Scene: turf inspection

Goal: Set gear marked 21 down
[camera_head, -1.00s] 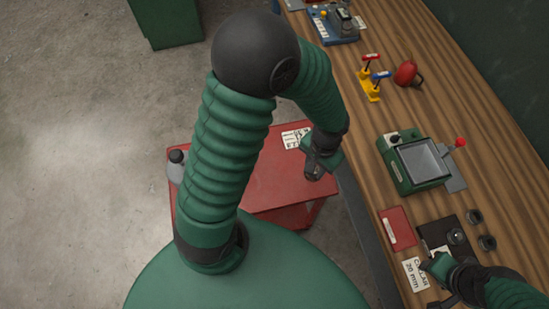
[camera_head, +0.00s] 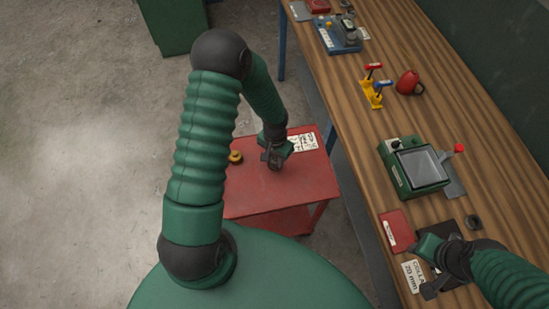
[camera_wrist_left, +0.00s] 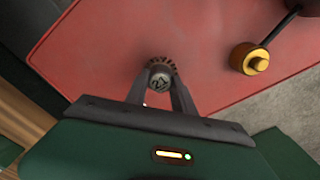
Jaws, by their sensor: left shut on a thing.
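The gear marked 21 (camera_wrist_left: 160,76) is a small dark metal gear, with its numbered face toward the left wrist view. My left gripper (camera_wrist_left: 158,92) is shut on it, one finger on each side. In the head view my left gripper (camera_head: 273,163) is over the middle of the red cart top (camera_head: 280,192); the gear is too small there to make out. I cannot tell whether the gear touches the cart. My right gripper (camera_head: 432,272) is over the bench's near end, by a dark tray; its jaws are unclear.
A white printed card (camera_head: 304,142) lies at the cart's far right. A yellow-and-black round piece (camera_head: 235,157) is at its left edge. The wooden bench (camera_head: 360,135) at right holds a green device (camera_head: 418,168), a red tray (camera_head: 397,230) and a collar label (camera_head: 413,275). The cart's front is clear.

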